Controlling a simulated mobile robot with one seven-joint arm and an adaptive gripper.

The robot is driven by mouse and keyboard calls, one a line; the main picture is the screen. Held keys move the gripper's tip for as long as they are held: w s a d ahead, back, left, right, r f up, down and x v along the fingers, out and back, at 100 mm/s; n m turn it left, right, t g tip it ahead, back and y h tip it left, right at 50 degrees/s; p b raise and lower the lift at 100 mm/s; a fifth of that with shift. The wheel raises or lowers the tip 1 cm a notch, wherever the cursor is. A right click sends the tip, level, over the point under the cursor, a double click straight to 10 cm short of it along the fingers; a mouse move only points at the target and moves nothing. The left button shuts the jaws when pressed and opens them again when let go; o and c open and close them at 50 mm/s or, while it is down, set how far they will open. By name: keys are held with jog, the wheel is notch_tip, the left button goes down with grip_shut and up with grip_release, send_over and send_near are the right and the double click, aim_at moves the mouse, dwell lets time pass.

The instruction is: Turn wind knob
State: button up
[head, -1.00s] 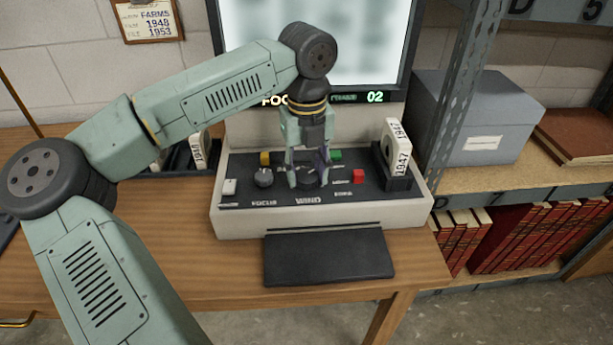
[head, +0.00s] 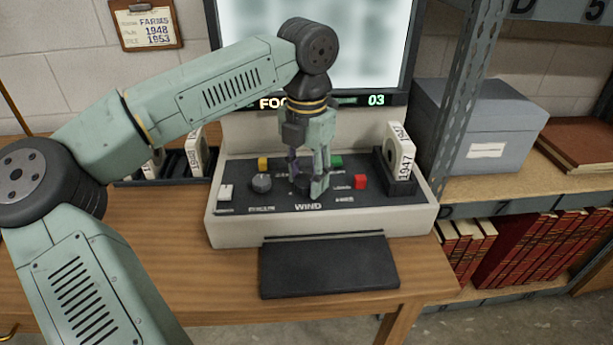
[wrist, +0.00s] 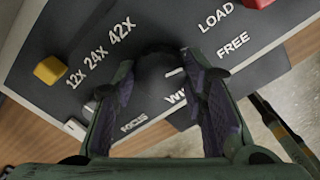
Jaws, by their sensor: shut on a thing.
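The dark wind knob (head: 305,184) sits on the sloping panel of the reader's control box (head: 225,232), just above the word WIND. My gripper (head: 308,188) points down over it, with its fingers closed around the knob's sides. In the wrist view the dark knob (wrist: 158,60) shows between the two purple-lined fingers, and the fingers partly cover it and the WIND label. The reader's screen (head: 310,40) is blurred grey-white, and the green number below it reads 03.
A grey focus knob (head: 261,183) and a white switch (head: 225,191) lie left of my gripper. A yellow button (head: 263,163), green button (head: 336,161) and red button (head: 360,181) are close by. A reel box marked 1947 (head: 400,152) stands at right, near a metal shelf post (head: 461,95).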

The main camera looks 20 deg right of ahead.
aim_at(307, 180)
jog(key=m, duration=1.1)
jog(key=shift+m, duration=1.9)
jog(key=o, duration=1.2)
jog(key=shift+c, duration=0.2)
notch_tip(307, 180, up, 12)
